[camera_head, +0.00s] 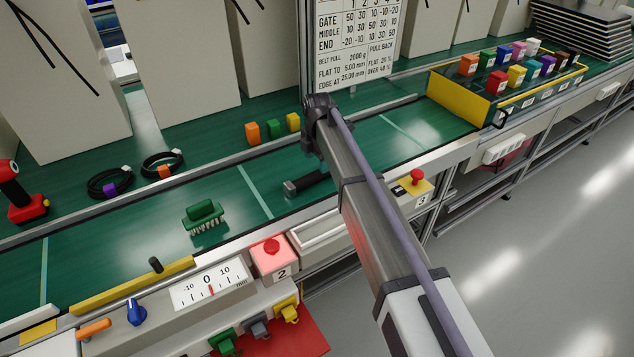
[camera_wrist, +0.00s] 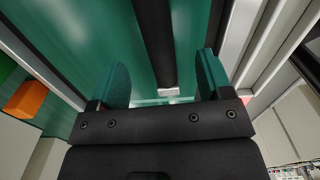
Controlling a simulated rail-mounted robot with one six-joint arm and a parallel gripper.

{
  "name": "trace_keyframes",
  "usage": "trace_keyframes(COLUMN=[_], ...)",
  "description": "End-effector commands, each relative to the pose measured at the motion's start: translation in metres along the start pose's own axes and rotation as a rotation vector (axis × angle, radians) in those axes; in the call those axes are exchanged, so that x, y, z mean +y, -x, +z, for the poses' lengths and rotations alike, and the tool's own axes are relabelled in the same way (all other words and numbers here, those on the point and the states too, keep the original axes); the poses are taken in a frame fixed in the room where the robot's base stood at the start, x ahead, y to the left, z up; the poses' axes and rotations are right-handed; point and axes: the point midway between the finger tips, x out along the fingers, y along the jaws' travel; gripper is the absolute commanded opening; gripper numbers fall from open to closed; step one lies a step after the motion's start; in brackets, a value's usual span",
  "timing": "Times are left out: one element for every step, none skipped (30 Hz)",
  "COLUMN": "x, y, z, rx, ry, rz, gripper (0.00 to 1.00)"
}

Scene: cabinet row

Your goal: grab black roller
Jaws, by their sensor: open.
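The black roller (camera_head: 314,181) lies on the green belt in the head view. It is a dark bar with a grey metallic end at its left, and my arm covers its right part. In the wrist view the roller (camera_wrist: 153,35) runs lengthwise between the two green finger pads, its pale end near the gripper body. My gripper (camera_wrist: 163,75) is open, with a visible gap between the roller and each finger. I cannot tell how far above the belt the fingers are. In the head view my gripper is hidden behind my arm.
A green brush (camera_head: 204,217) lies on the belt left of the roller. A metal rail (camera_head: 215,158) runs behind the belt, with small orange, green and yellow blocks (camera_head: 273,129) beyond it. A red button box (camera_head: 272,256) stands in front. A yellow-ended bin (camera_head: 452,103) stands at right.

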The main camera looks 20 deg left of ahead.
Motion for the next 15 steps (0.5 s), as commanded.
trace_keyframes(x=[0.001, 0.001, 0.002, 0.003, 0.003, 0.003, 0.003, 0.003, 0.003, 0.003, 0.003, 0.003, 0.003, 0.003, 0.003], y=[-0.012, -0.018, -0.027, -0.034, -0.041, -0.048, -0.051, -0.053, -0.053, -0.052, -0.05, -0.049, -0.048, -0.048, -0.048], z=[0.0, 0.0, 0.0, 0.0, 0.0, 0.0, 0.0, 0.0, 0.0, 0.0, 0.0, 0.0, 0.0, 0.0, 0.0], rx=[0.0, 0.0, 0.0, 0.0, 0.0, 0.0, 0.0, 0.0, 0.0, 0.0, 0.0, 0.0, 0.0, 0.0, 0.0], ry=[0.0, 0.0, 0.0, 0.0, 0.0, 0.0, 0.0, 0.0, 0.0, 0.0, -0.001, -0.001, -0.001, -0.001, -0.001], rz=[0.0, 0.0, 0.0, 0.0, 0.0, 0.0, 0.0, 0.0, 0.0, 0.0, 0.0, 0.0, 0.0, 0.0, 0.0], gripper=[0.72, 0.72, 0.72, 0.72, 0.72, 0.72, 0.72, 0.72, 0.72, 0.72, 0.72, 0.72, 0.72, 0.72, 0.7])
